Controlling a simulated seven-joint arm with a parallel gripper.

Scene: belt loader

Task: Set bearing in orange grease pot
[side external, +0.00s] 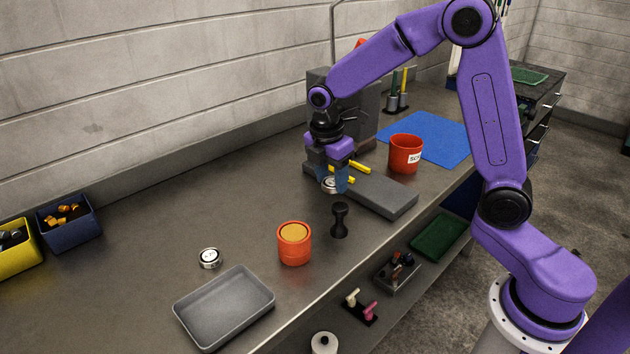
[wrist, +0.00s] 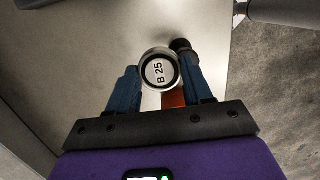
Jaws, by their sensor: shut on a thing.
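My gripper (side external: 335,184) is shut on a round silver bearing (side external: 329,185) with a dark ring, held in the air near the grey slab. In the wrist view the bearing (wrist: 160,69) is between the blue fingers of my gripper (wrist: 160,76), and its face reads "B 25". The orange grease pot (side external: 294,244), with a yellowish-orange top surface, stands on the bench lower and to the left of my gripper. In the wrist view, an orange-red patch (wrist: 174,99) shows behind the bearing; most of it is hidden.
A black spool-shaped handle (side external: 339,220) stands right of the pot. A second bearing (side external: 209,258) lies by an empty grey tray (side external: 224,308). A grey slab (side external: 385,196) with yellow bars and a red pot (side external: 405,154) are to the right. The bench's left middle is clear.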

